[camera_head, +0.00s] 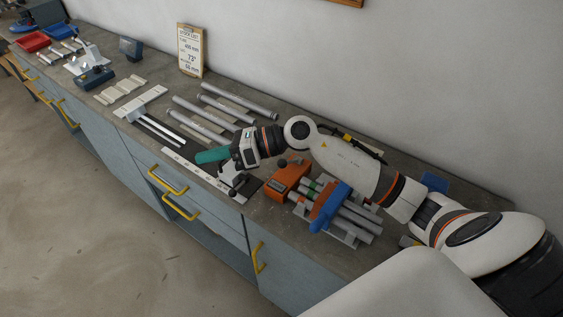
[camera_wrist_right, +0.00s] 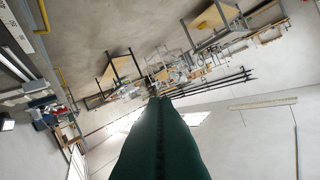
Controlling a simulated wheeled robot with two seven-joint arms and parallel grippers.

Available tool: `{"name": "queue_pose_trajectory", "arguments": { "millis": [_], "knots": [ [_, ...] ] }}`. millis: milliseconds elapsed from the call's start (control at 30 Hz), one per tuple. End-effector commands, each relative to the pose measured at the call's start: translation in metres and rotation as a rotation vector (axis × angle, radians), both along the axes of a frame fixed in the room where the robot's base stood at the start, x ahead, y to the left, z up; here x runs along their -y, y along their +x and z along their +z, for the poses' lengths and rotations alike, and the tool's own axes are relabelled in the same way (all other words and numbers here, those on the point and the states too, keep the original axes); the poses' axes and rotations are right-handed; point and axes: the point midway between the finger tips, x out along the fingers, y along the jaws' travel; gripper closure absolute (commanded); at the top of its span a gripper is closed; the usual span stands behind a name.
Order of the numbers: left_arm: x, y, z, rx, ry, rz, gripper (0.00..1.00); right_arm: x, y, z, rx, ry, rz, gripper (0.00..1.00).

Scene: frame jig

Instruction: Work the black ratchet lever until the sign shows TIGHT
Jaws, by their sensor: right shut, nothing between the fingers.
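My right gripper (camera_head: 203,157) reaches in from the right, over the bench. Its teal fingers are closed together and point left, with nothing between them. In the right wrist view the shut green fingers (camera_wrist_right: 158,125) point out across the room. A black lever-like part (camera_head: 234,180) with a dark rounded end is just below the gripper; whether they touch is unclear. An orange block (camera_head: 288,178) with a small dark panel sits to its right, beside grey tubes and a blue clamp piece (camera_head: 330,207). No TIGHT wording is readable. My left gripper is not in view.
Grey tubes (camera_head: 238,103) lie on the bench behind the gripper. A white ruler strip (camera_head: 205,177) runs along the front edge. A stock list board (camera_head: 190,52) leans on the wall. Red (camera_head: 33,41) and blue bins stand at the far left.

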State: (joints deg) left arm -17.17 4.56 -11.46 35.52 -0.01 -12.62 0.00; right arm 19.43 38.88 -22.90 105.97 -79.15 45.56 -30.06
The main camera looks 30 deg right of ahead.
Motion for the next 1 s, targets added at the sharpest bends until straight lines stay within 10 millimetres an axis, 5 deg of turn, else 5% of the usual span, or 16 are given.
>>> {"name": "queue_pose_trajectory", "arguments": {
  "millis": [200,500,700,1000],
  "knots": [
    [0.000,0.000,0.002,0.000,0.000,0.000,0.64,0.074,0.008,-0.043,0.031,-0.567,0.175,1.00],
    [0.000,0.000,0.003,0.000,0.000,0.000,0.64,0.187,0.006,-0.054,-0.103,-1.053,0.283,1.00],
    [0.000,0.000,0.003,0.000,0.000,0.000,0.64,0.214,0.002,-0.050,-0.156,-1.146,0.299,1.00],
    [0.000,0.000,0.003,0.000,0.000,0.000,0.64,0.216,0.001,-0.050,-0.159,-1.152,0.301,1.00]
  ]
}}
